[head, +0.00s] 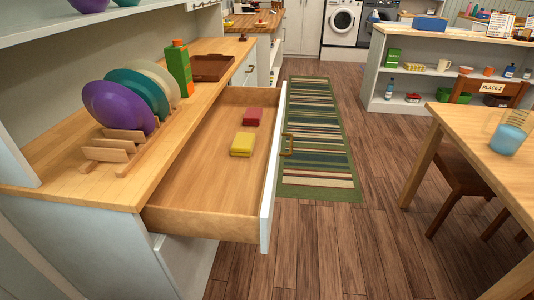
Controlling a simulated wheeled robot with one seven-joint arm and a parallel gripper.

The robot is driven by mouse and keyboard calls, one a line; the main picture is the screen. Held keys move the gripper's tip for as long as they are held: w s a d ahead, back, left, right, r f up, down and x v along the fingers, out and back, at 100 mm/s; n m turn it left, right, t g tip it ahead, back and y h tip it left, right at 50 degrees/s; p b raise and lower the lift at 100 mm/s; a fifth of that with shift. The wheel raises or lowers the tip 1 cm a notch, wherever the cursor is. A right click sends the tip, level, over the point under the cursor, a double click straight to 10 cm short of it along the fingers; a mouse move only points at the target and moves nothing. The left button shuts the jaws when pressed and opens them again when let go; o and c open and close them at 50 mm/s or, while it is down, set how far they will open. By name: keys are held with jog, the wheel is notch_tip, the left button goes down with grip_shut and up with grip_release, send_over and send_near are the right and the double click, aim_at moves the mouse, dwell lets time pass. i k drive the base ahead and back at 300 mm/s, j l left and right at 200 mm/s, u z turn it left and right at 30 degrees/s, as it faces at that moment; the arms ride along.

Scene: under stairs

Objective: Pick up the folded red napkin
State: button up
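The folded red napkin (253,116) lies flat inside an open wooden drawer (215,195), toward its far end. A folded yellow napkin (242,144) lies in the same drawer, nearer to me and slightly left of the red one, with a gap between them. The drawer is pulled out to the right from under the wooden counter. My gripper is not in view.
A wooden rack (120,150) with purple, teal and cream plates stands on the counter (60,180), with a green box (179,65) and a brown tray (210,68) behind. A table (490,140) and chair (465,175) stand right. Floor (330,240) between is clear, with a striped rug (315,135).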

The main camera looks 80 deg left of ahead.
aim_at(253, 116)
jog(key=u, duration=3.25)
